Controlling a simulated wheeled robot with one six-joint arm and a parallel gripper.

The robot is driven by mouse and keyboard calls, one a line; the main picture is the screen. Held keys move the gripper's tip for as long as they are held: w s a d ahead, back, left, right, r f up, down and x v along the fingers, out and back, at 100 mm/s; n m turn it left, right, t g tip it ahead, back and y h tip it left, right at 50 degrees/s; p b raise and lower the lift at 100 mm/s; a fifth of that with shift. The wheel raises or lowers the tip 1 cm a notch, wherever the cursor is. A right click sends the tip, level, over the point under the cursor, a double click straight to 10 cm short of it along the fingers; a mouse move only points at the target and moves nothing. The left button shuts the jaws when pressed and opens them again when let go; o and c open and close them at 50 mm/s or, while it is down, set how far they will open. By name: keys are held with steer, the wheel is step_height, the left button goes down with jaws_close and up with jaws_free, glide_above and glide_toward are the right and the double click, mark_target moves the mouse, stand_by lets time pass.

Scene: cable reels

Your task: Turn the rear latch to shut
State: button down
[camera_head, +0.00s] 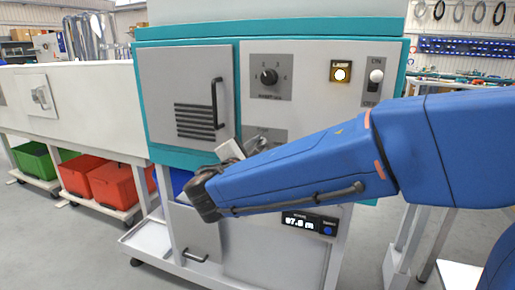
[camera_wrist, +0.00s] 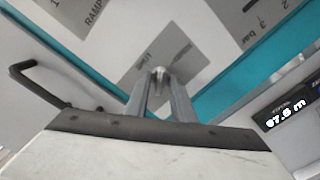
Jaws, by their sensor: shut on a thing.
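My gripper (camera_head: 243,147) reaches to the front of the teal and grey machine (camera_head: 310,115), just below the rotary dial. In the wrist view my gripper (camera_wrist: 163,92) has its two fingers close together around a small metal knob (camera_wrist: 158,72). The knob stands out from a dark grey label plate (camera_wrist: 145,58) whose lettering is hard to read. I cannot tell if this knob is the rear latch, nor its turned position. In the head view my arm and gripper hide it. A handle on a square plate (camera_head: 40,97) sits on the long white cabinet at the left.
A grey door with a black handle (camera_head: 217,103) is left of my gripper. The dial (camera_head: 268,77), laser button (camera_head: 340,72) and on/off switch (camera_head: 375,77) are above my arm. A meter display (camera_head: 299,223) is below it. Red bins (camera_head: 115,185) stand at the left.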

steer(key=n, duration=0.5)
steer(key=shift+n, duration=0.3)
steer(key=n, duration=0.5)
steer(key=shift+f, duration=0.1)
steer(key=shift+n, duration=0.3)
steer(key=c, duration=1.8)
jaws_free()
steer(key=shift+c, duration=0.2)
steer(key=shift+s, duration=0.1)
steer(key=v, duration=1.7)
steer(key=shift+s, duration=0.15)
steer(key=shift+a, duration=0.1)
